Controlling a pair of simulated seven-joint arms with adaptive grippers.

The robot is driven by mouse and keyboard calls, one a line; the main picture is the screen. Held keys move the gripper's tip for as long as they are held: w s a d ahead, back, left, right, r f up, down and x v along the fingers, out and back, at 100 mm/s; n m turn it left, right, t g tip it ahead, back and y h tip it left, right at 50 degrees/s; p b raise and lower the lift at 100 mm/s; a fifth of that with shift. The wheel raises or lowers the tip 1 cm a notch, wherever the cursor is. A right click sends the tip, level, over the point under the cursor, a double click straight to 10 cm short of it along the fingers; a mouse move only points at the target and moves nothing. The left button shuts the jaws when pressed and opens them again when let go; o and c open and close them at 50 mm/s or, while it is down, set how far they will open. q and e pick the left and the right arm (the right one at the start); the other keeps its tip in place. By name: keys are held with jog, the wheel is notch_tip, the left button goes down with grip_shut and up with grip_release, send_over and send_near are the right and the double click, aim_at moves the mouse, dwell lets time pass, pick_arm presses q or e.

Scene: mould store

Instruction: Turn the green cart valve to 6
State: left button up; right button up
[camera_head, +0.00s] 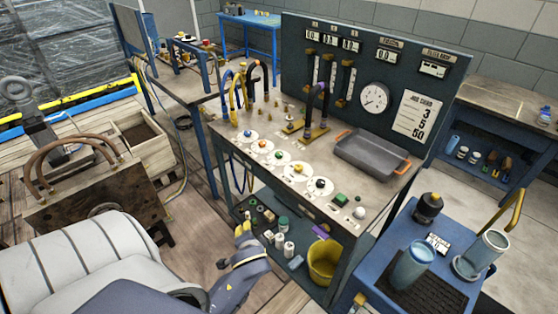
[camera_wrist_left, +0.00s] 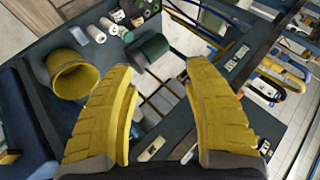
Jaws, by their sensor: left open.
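The small green valve knob (camera_head: 279,155) sits on a round white dial plate on the bench top (camera_head: 235,145). It is the middle one in a row of coloured knobs along the front edge. Its pointer and dial numbers are too small to read. My left gripper (camera_head: 244,231) is in front of the bench, low and apart from the knob. In the left wrist view its two yellow fingers (camera_wrist_left: 158,70) are spread with nothing held between them. The green knob cannot be made out in that view. My right gripper is not in view.
Blue (camera_head: 247,133), orange (camera_head: 263,145), yellow (camera_head: 298,168) and black (camera_head: 320,183) knobs flank the green one. A grey tray (camera_head: 372,151) and upright hoses stand behind. The lower shelf holds cans and a yellow bucket (camera_head: 323,262), also in the wrist view (camera_wrist_left: 74,76). A blue cart (camera_head: 380,265) stands right.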

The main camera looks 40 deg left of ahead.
pick_arm(q)
jog(key=w+a+r+n+g+y, duration=0.1)
jog(key=w+a+r+n+g, duration=0.2)
jog(key=a+r+n, duration=0.5)
jog(key=w+a+r+n+g+y, duration=0.1)
jog(key=w+a+r+n+g, duration=0.15)
jog(key=a+n, duration=0.5)
jog(key=w+a+r+n+g, duration=0.35)
jog(key=a+r+n, duration=0.2)
jog(key=a, duration=0.45)
jog(key=n+t+h, duration=0.2)
jog(key=n+h, duration=0.6)
jog(key=h, duration=0.1)
send_near(279, 153)
notch_tip(279, 153, down, 10)
jog(key=shift+s+r, duration=0.1)
grip_shut()
